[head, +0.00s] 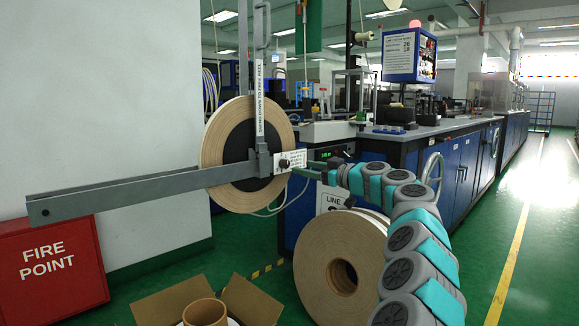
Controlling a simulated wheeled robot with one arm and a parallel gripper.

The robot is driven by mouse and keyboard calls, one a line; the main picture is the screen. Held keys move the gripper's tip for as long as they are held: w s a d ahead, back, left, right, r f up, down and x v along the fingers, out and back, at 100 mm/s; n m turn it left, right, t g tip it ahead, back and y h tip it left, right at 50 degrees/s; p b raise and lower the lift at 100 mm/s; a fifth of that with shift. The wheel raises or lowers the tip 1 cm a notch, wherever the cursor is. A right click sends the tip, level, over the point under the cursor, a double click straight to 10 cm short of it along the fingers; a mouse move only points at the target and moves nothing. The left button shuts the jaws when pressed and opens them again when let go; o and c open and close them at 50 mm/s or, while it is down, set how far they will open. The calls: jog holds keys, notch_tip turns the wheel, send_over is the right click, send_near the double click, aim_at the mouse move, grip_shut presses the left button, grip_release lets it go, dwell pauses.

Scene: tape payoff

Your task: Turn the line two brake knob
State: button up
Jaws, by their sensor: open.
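A small dark knob (284,163) sits on a white label plate (296,160) at the hub of the upright tape reel (222,130). The plate's small print is too fine to read. My arm comes in from the lower right, and my gripper (306,171) is at its left end, just right of and slightly below the knob. The gripper is open. It looks small and dark against the reel and the blue cabinet, and I cannot tell whether its fingers touch the knob or plate. A "LINE" sign (334,198) is partly hidden behind my arm, its number unreadable.
A long grey bar (120,194) runs left from the reel, and an upright grey post (262,60) rises above it. A large tape roll (325,255) and an open carton (250,303) stand below. A red fire point box (50,265) is at left. Green floor is clear at right.

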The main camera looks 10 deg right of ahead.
aim_at(287, 164)
jog(key=shift+p+x, duration=0.6)
jog(key=shift+x, duration=2.7)
grip_shut()
